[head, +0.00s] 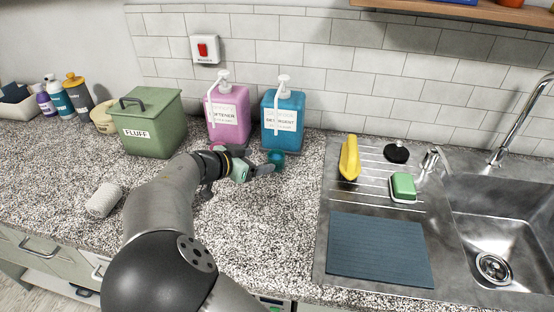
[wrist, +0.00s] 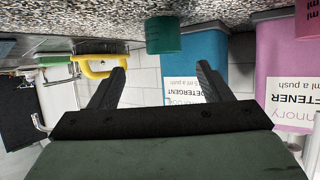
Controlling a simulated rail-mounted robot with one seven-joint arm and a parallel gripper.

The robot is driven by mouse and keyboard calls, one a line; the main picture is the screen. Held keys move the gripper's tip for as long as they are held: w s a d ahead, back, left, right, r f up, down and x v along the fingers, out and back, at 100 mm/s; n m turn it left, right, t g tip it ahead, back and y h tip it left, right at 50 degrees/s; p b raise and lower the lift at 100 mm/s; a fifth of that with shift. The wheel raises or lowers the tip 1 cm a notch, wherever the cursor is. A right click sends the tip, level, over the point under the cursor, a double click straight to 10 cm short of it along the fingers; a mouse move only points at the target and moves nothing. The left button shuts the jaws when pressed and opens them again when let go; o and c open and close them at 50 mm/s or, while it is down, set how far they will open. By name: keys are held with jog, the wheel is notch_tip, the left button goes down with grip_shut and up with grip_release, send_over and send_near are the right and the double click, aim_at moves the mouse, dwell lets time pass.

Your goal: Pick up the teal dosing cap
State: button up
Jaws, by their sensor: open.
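The teal dosing cap (head: 277,157) stands on the speckled counter just in front of the blue detergent bottle (head: 283,118). My gripper (head: 268,169) is low over the counter, right at the near left side of the cap in the head view. The wrist view is upside down. There the cap (wrist: 162,36) lies beyond the fingertips, centred between them across the picture. My gripper (wrist: 161,69) is open with nothing between its fingers. In the head view the fingers partly overlap the cap, so I cannot tell whether they touch it.
The pink softener bottle (head: 228,114) stands left of the blue one, with a green FLUFF box (head: 152,128) further left. A white roll (head: 103,200) lies on the counter. The metal sink (head: 495,215) with a yellow item (head: 349,158) and a green sponge (head: 403,186) is right.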

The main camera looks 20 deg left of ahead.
aim_at(281, 155)
jog(key=x, duration=0.4)
jog(key=shift+w+p, duration=0.1)
jog(key=shift+p, duration=0.25)
jog(key=p+x, duration=0.2)
jog(key=x, duration=0.2)
jog(key=shift+w+a, duration=0.1)
jog(key=shift+w, duration=0.2)
jog(key=shift+w+f, duration=0.25)
jog(key=shift+w, duration=0.1)
jog(key=c, duration=1)
